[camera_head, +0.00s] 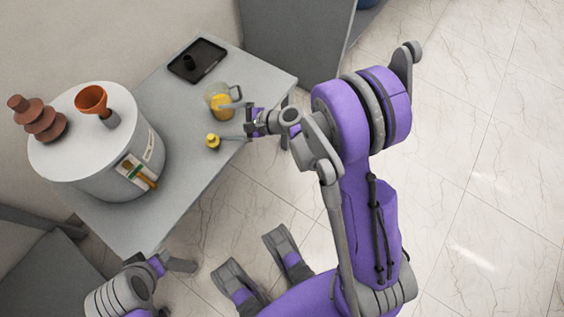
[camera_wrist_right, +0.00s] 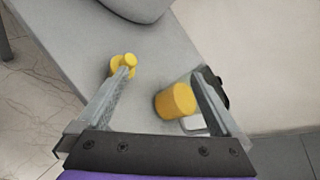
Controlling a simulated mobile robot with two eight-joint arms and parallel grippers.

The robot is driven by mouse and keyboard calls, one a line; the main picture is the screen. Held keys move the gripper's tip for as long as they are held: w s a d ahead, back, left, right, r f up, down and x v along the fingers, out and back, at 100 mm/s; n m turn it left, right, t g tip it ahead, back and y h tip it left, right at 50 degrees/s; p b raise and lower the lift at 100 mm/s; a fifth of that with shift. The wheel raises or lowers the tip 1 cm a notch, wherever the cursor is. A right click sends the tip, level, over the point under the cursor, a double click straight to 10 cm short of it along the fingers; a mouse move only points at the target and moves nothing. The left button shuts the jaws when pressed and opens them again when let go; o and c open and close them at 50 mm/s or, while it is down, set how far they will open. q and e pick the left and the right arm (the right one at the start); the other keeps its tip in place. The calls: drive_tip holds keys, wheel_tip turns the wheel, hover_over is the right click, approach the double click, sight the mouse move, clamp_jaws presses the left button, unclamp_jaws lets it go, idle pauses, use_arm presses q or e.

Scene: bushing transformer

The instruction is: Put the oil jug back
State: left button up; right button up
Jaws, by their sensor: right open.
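The oil jug (camera_head: 218,101), a clear jug with yellow oil and a handle, stands on the grey table. In the right wrist view its yellow oil (camera_wrist_right: 175,102) shows next to one finger, with the handle partly behind that finger. My right gripper (camera_head: 229,121) is open at the table's right edge. One finger reaches to the jug; the other reaches to a small yellow cap-like piece (camera_head: 212,141). Whether either finger touches is unclear. The black tray (camera_head: 212,52) lies behind the jug with a dark round mark or piece on it. My left gripper (camera_head: 178,265) is near the table's front corner.
A white-topped grey tank (camera_head: 130,185) stands left on the table. It carries an orange funnel (camera_head: 92,97) and a brown ribbed bushing (camera_head: 38,120). The table surface (camera_head: 160,100) between tank, jug and tray is clear. A grey cabinet (camera_head: 295,40) stands behind.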

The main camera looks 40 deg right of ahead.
drive_tip(key=s+d+r+n+g+h, duration=0.1)
drive_tip(key=s+r+n+g+h, duration=0.1)
drive_tip(key=s+n, duration=0.8)
drive_tip(key=s+d+r+n+g+h, duration=0.1)
drive_tip(key=s+r+n+g+h, duration=0.2)
drive_tip(key=s+n+h, duration=0.3)
drive_tip(key=s+n+g, duration=0.1)
drive_tip(key=s+n, duration=0.3)
drive_tip(key=s, duration=0.5)
drive_tip(key=shift+d, duration=0.2)
